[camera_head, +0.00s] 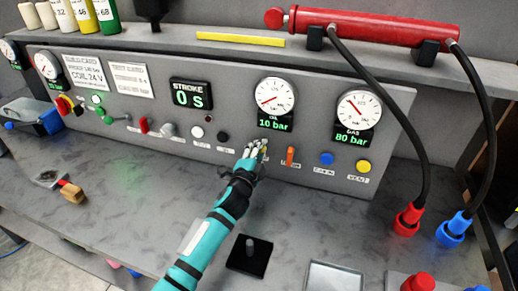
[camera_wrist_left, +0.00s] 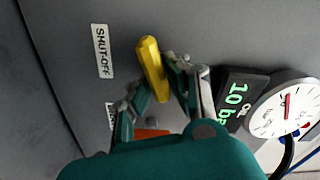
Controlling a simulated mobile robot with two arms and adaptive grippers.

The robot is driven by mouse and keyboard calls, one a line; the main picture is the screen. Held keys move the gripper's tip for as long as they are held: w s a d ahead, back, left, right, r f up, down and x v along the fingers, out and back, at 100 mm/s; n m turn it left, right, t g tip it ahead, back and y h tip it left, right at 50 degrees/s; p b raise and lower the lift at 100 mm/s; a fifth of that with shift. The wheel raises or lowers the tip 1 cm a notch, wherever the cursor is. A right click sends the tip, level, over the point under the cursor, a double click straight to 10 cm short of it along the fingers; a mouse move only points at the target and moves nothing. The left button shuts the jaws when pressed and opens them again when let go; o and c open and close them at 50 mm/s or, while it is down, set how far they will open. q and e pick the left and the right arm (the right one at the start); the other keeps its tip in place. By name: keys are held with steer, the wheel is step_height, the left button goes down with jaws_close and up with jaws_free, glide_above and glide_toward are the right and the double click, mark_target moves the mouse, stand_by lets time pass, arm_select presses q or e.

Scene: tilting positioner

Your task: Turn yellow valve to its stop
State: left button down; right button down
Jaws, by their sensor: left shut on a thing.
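My left gripper (camera_head: 257,149) reaches up to the grey panel, below the oil gauge. In the left wrist view the gripper (camera_wrist_left: 163,88) is shut on the yellow valve (camera_wrist_left: 151,66), a bar-shaped lever handle beside the SHUT-OFF label (camera_wrist_left: 102,50). The handle's far end sticks out beyond the fingers. The fingers hide part of the handle and its pivot. In the head view the gripper mostly covers the valve. My right gripper is in neither view.
The oil gauge (camera_head: 276,96) reads 10 bar and the gas gauge (camera_head: 362,112) 80 bar. An orange lever (camera_head: 290,156), a blue knob (camera_head: 326,158) and a yellow knob (camera_head: 363,166) sit to the right. A black block (camera_head: 249,257) stands on the bench.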

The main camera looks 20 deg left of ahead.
arm_select(q)
steer(key=shift+f+m, duration=0.2)
steer(key=shift+m, duration=0.9)
steer(key=shift+f+m, duration=0.15)
steer(key=shift+m, duration=0.95)
steer(key=c, duration=1.3)
jaws_free()
steer(key=shift+d, duration=0.1)
steer(key=shift+s, duration=0.1)
steer(key=s, duration=1.2)
steer(key=shift+a, duration=0.25)
